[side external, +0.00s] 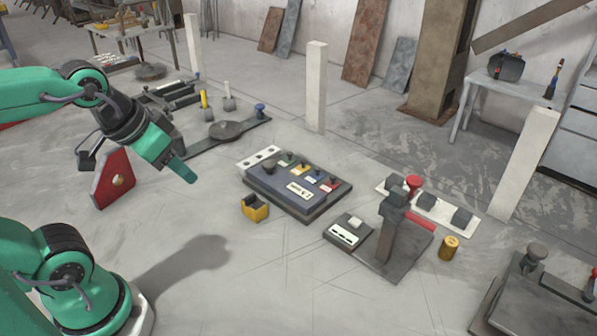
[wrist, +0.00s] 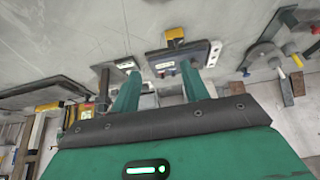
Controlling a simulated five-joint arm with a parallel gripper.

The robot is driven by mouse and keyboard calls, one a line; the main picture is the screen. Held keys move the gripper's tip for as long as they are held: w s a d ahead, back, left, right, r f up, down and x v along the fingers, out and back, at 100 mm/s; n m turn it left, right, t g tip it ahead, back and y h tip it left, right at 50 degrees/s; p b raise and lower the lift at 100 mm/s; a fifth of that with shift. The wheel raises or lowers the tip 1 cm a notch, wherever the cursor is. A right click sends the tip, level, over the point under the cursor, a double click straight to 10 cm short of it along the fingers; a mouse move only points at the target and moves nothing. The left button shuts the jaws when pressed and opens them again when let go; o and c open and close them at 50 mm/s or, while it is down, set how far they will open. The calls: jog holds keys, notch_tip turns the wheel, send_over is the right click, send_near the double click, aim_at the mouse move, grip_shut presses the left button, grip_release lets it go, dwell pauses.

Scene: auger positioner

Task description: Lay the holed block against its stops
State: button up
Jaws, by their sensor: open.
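A white strip with several dark holes (side external: 258,159) lies along the back left edge of a dark panel (side external: 290,192) with coloured knobs. A small yellow block with a dark recess (side external: 255,207) sits on the floor in front of the panel, apart from it. I cannot tell for sure which is the holed block, nor pick out its stops. My gripper (side external: 188,172) is raised to the left of the panel, away from both. In the wrist view, my gripper (wrist: 160,88) is open and empty, with the yellow block (wrist: 175,36) and white strip (wrist: 214,54) beyond the fingers.
A dark post on a plate (side external: 388,232) with a red handle stands right of the panel, beside a small brass cylinder (side external: 449,247). A red wedge (side external: 114,178) stands below my arm. A white post (side external: 316,88) rises behind. The front middle floor is clear.

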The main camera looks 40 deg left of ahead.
jog(key=shift+w+r, duration=0.1)
jog(key=c, duration=0.7)
jog(key=shift+w+r, duration=0.1)
jog(key=shift+w, duration=0.05)
grip_shut()
jog(key=w+a+r+n+g, duration=0.15)
jog(key=w+a+n, duration=0.35)
jog(key=w, duration=0.6)
jog(key=w+a+r+n+g, duration=0.15)
jog(key=w+a+n, duration=0.35)
jog(key=w, duration=0.5)
jog(key=w+a+f+n+g, duration=0.1)
jog(key=w+a+f+n, duration=0.3)
jog(key=w+a+f, duration=0.2)
jog(key=w+a+f+n+g, duration=0.1)
jog(key=w+a+f+n, duration=0.3)
jog(key=a+f, duration=0.7)
jog(key=shift+w+f+g, duration=0.3)
jog(key=shift+w+f, duration=0.2)
jog(key=shift+w, duration=0.5)
